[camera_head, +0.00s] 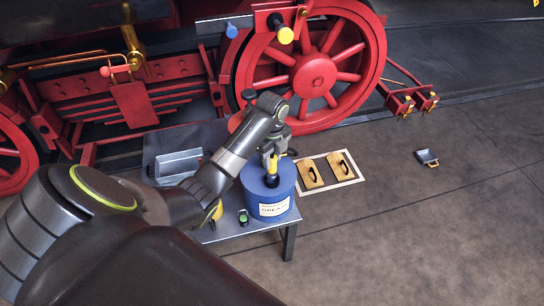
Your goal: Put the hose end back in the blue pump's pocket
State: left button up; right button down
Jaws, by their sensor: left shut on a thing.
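The blue pump (250,191) is a round blue drum with a white label on its front, standing on a grey table (235,229). My left gripper (271,157) is above the drum's top, its arm coming in from the left. It is shut on a yellow piece, which looks like the hose end (271,166). The piece points down with its lower tip at a dark spot on the drum's top. I cannot tell whether the tip is inside the pocket or just over it. The hose itself is mostly hidden. My right gripper is not in view.
A grey metal box (178,164) and a small green-topped item (243,217) are on the table. Two wooden pieces with dark handles (311,173) lie on a white-edged floor mat. Red locomotive wheels (318,75) stand behind. The floor at right is mostly clear.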

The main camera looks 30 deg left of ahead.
pick_arm(q)
jog(key=shift+f, duration=0.25)
jog(key=shift+f, duration=0.15)
jog(key=shift+f+b, duration=0.55)
jog(key=shift+f, duration=0.8)
jog(key=shift+f, duration=0.2)
jog(key=o, duration=1.2)
